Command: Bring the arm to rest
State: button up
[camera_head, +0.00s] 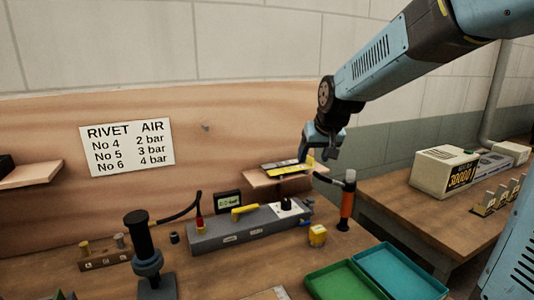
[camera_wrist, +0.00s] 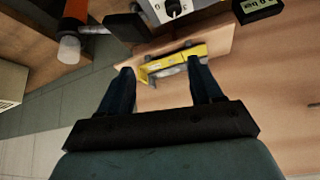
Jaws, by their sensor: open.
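My arm reaches in from the upper right of the head view, and my gripper (camera_head: 318,162) hangs in the air near the wooden back panel. In the wrist view my gripper (camera_wrist: 160,75) shows two dark fingers spread apart with nothing held between them. A yellow tool (camera_wrist: 175,64) lies on a small wooden shelf (camera_wrist: 222,40) beyond the fingertips. In the head view the yellow tool (camera_head: 284,168) and shelf (camera_head: 262,180) are just below and left of my gripper. I cannot tell the exact gap between fingers and tool.
A green tray (camera_head: 340,283) and a teal tray (camera_head: 400,272) are empty at front. A beige box (camera_head: 445,172) stands on the right table.

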jog(key=s+d, duration=0.4)
jog(key=s, duration=0.9)
jog(key=s+d+m+h, duration=0.1)
jog(key=s+d, duration=0.4)
jog(key=s, duration=0.8)
jog(key=shift+s+r+m+g+h, duration=0.2)
jog(key=shift+r+m+g+h, duration=0.1)
jog(key=shift+r, duration=0.15)
